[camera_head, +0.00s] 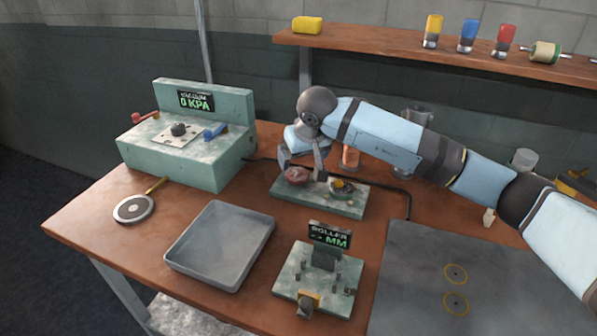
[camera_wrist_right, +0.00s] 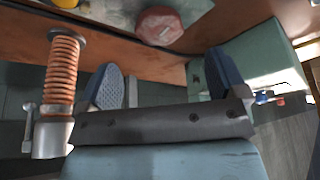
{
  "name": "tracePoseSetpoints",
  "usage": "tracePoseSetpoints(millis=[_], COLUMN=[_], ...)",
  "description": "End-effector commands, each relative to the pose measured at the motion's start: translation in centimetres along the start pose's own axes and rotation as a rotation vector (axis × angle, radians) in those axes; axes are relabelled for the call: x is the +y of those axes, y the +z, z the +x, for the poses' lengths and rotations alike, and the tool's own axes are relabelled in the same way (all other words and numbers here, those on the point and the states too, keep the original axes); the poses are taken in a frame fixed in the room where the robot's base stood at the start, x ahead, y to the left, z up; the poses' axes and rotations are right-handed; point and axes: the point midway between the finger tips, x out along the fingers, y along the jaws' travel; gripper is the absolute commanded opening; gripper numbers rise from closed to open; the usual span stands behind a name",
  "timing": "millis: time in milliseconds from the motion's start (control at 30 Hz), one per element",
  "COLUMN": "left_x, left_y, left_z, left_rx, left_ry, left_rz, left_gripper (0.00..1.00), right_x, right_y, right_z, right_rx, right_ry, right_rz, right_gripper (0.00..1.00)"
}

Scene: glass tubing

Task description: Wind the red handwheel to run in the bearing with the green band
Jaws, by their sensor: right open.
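The red handwheel (camera_head: 296,175) sits at the left end of a pale green base plate (camera_head: 318,204) on the wooden bench. It also shows as a dull red disc in the right wrist view (camera_wrist_right: 160,25). My right gripper (camera_head: 302,167) is above the handwheel, fingers pointing down. In the wrist view its two blue pads (camera_wrist_right: 165,80) are spread apart with nothing between them, and the wheel lies beyond the tips. A small yellow-and-dark fitting (camera_head: 342,186) is at the plate's right end. My left gripper is not in view.
An orange coil post (camera_head: 350,157) stands close behind my right gripper. A vacuum unit (camera_head: 187,150) is at the left, an empty grey tray (camera_head: 220,246) in front, and the roller unit (camera_head: 318,280) front centre. A grey mat (camera_head: 415,285) covers the right.

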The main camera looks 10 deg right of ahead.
Motion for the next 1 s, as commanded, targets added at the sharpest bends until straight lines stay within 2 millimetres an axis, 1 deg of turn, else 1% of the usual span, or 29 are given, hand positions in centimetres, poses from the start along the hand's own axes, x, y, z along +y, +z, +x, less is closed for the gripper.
tracePoseSetpoints(millis=[33,100,200,333,500,767,800,867,900,1000], left_x=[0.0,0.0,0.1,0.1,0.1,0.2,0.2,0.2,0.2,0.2], left_y=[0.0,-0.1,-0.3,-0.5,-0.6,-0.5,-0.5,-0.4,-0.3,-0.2], left_z=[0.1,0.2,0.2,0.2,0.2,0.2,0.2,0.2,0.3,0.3], left_rx=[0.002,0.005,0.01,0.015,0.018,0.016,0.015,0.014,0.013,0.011], left_ry=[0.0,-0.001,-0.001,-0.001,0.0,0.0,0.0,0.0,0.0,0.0], left_rz=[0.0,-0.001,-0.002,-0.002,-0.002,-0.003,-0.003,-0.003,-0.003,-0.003], left_gripper=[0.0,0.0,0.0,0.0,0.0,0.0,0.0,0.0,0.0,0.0], right_x=[-0.1,-0.1,-0.1,-0.1,0.0,0.0,0.0,0.0,0.0,0.0], right_y=[0.1,0.1,0.1,0.0,0.0,0.0,0.0,0.0,0.0,0.0], right_z=[1.3,2.7,4.5,6.1,7.1,7.2,7.2,7.2,7.2,7.2], right_rx=[-0.003,-0.003,-0.001,0.0,0.001,0.001,0.001,0.001,0.001,0.001], right_ry=[-0.002,-0.002,-0.002,-0.002,-0.002,-0.001,-0.001,-0.001,-0.001,-0.001], right_rz=[0.002,0.002,0.002,0.002,0.001,0.0,0.001,0.001,0.001,0.001], right_gripper=[0.91,0.91,0.91,0.91,0.91,0.91,0.86,0.73,0.63,0.42])
